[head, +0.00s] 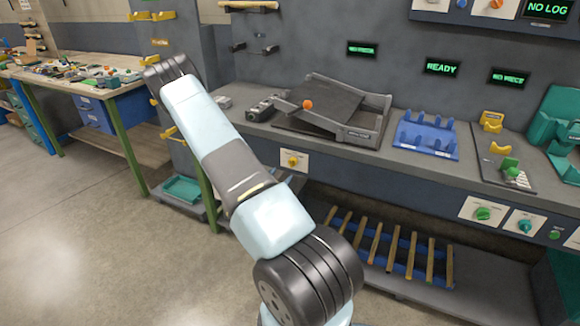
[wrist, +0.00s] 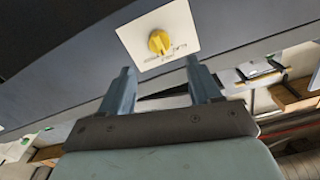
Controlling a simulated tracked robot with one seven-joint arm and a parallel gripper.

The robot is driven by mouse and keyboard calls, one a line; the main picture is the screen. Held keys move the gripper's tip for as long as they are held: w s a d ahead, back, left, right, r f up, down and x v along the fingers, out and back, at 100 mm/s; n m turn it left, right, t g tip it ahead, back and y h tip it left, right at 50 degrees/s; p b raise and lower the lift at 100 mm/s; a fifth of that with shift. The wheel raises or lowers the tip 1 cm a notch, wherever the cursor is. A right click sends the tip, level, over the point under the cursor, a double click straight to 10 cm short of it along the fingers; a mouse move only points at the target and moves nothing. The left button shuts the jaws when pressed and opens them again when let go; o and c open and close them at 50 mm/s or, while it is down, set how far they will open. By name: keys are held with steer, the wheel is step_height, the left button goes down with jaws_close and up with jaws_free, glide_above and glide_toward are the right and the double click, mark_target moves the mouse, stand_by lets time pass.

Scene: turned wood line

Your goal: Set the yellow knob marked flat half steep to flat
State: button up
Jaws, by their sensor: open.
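The yellow knob (head: 292,161) sits on a white plate (head: 301,167) on the front face of the grey bench. In the wrist view the knob (wrist: 159,42) is seen close up on its plate (wrist: 183,24), with small dark marks beside it that are too small to read. I cannot tell which mark it points to. My gripper (wrist: 160,70) is open and empty, with its two fingers short of the knob, one to each side of it in the picture. In the head view I cannot make out the fingers; my arm covers much of that area.
Green knobs (head: 483,214) sit further right on the bench front. Above the plate, a dark tilted tray (head: 330,105) with an orange ball and a blue rack (head: 425,134) stand on the bench. Below is a slatted rack (head: 392,250). Floor at left is clear.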

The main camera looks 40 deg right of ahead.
mark_target(290, 164)
steer(key=x, duration=0.8)
steer(key=shift+w+d, duration=0.15)
steer(key=shift+d, duration=0.25)
steer(key=shift+c, duration=0.4)
steer(key=c, duration=1)
steer(key=shift+o, duration=0.2)
steer(key=shift+a+n, duration=0.1)
steer(key=shift+n, duration=0.3)
steer(key=n, duration=0.3)
steer(key=shift+w+n, duration=0.1)
steer(key=shift+n, duration=2.4)
steer(key=shift+w, duration=0.1)
